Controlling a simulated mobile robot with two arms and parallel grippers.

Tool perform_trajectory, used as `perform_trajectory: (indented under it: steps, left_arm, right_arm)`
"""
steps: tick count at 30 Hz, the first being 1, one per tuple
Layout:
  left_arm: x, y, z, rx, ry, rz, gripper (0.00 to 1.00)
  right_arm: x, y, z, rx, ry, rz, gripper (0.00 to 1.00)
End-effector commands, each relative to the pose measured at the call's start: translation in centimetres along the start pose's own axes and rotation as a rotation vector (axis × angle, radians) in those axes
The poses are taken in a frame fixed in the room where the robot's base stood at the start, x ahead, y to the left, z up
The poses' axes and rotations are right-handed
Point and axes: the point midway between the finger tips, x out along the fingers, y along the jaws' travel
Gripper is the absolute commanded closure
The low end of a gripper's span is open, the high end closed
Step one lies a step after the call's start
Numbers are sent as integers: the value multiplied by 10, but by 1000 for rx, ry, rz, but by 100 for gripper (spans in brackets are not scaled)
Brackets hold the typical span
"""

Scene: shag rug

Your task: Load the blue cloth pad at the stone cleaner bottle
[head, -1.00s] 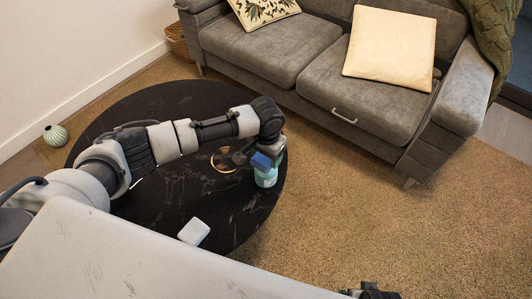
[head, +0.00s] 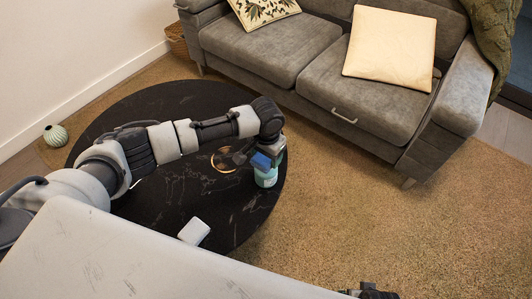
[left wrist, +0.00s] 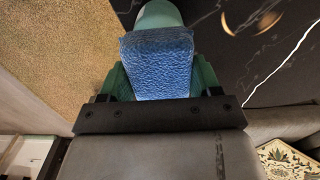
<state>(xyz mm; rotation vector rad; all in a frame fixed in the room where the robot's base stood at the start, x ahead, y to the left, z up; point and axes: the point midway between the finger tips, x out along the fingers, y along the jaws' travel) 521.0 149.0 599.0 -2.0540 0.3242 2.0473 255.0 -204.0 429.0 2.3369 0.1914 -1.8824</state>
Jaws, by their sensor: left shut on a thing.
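The blue cloth pad (head: 261,161) is held in my left gripper (left wrist: 157,75), whose jaws are shut on it; the pad fills the space between the fingers in the left wrist view (left wrist: 157,60). A teal bottle (head: 266,179), which I take as the stone cleaner bottle, stands on the black round table (head: 215,205) near its right edge. The pad is at the bottle's upper part in the head view. I cannot tell whether they touch. A pale green rounded part (left wrist: 158,14) shows just past the pad. A dark piece of my right gripper (head: 370,292) shows at the bottom edge; its jaws are unclear.
A white block (head: 194,231) lies on the table's front part. A gold ring-shaped item (head: 222,160) is left of the bottle. A grey sofa (head: 345,90) stands behind the table. Open rug (head: 400,230) lies to the right.

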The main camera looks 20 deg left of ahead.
Motion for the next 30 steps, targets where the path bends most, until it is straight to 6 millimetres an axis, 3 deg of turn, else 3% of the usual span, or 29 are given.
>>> perform_trajectory:
  steps: [30]
  left_arm:
    - [0,0,0,0,0,0,56]
  right_arm:
    - [5,0,3,-1,-1,-1,0]
